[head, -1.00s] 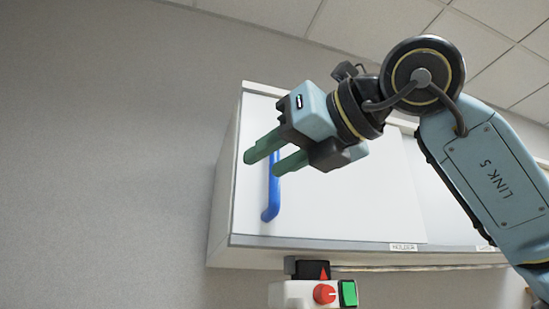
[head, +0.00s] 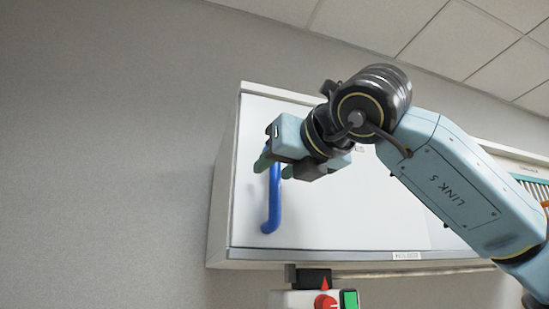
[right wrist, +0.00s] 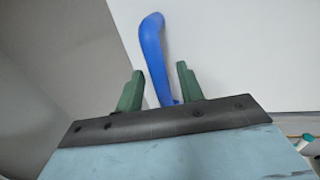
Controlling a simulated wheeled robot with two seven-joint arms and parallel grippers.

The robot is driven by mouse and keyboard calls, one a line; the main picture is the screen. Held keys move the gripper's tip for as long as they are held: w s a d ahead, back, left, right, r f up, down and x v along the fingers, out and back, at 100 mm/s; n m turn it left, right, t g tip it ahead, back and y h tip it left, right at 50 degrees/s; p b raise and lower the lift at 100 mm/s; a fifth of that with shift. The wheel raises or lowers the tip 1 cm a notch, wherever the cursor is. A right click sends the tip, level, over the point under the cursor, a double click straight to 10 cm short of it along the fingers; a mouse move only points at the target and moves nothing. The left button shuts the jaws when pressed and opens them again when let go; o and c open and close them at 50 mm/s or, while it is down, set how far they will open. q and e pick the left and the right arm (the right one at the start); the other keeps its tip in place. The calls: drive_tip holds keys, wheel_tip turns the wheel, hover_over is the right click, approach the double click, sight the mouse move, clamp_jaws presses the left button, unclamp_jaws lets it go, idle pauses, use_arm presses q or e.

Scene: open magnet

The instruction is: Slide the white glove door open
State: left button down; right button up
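The white door (head: 350,210) is the front panel of a wall cabinet, with a blue upright handle (head: 272,205) near its left edge. My right gripper (head: 274,168) is at the upper part of the handle in the head view. In the right wrist view, its two green fingers (right wrist: 160,90) are apart, with the blue handle (right wrist: 154,55) between them and gaps showing on both sides. The gripper is open. The handle's top is hidden behind the gripper in the head view. My left gripper is not in view.
A control box with a red knob (head: 325,301) and a green button (head: 349,299) sits below the cabinet. At the right, the cabinet shows striped contents (head: 531,188). Bare grey wall (head: 110,160) lies to the left.

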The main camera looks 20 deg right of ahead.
drive_tip(key=shift+w+a, duration=0.15)
drive_tip(key=shift+w, duration=0.55)
clamp_jaws()
